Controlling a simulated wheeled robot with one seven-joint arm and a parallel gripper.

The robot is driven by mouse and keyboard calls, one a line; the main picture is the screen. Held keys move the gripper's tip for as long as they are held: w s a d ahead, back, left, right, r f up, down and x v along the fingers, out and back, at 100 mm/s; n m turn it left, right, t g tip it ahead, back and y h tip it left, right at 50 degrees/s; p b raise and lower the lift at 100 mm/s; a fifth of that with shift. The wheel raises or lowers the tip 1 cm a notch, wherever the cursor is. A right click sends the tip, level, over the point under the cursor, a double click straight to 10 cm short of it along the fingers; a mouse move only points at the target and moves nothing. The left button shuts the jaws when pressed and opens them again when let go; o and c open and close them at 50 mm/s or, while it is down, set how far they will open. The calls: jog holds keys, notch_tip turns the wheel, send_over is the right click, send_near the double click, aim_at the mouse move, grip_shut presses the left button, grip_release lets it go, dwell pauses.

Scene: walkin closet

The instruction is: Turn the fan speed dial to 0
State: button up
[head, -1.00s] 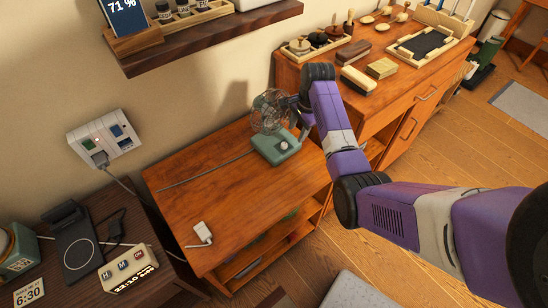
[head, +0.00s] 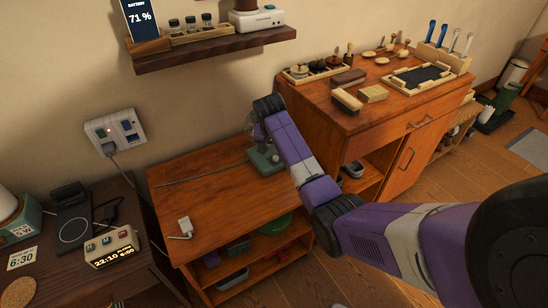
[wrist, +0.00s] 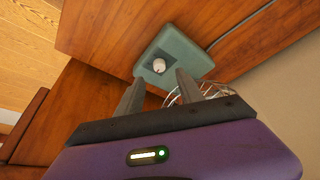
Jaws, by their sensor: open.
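The green fan (head: 264,159) stands on the low wooden cabinet, and my arm hides part of it in the head view. In the wrist view, its green base (wrist: 178,52) shows with a pale round dial (wrist: 159,65) on top. Part of the wire cage (wrist: 202,90) shows behind a finger. My gripper (wrist: 158,84) is open, with its two dark fingers apart. The fingertips appear just short of the dial in the picture, with nothing between them. I cannot read the dial's setting. The fingertips are hidden in the head view.
The low cabinet top (head: 215,190) is mostly clear, with a white adapter (head: 184,227) near its front left. A wall shelf (head: 215,49) hangs above. A taller cabinet (head: 385,115) with brushes and trays stands to the right. A cable runs from the fan base.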

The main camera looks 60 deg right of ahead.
aim_at(275, 157)
jog(key=b+x, duration=0.1)
jog(key=x, duration=0.5)
jog(key=shift+d+f, duration=0.2)
jog(key=shift+f, duration=0.15)
jog(key=shift+c, duration=0.4)
grip_shut()
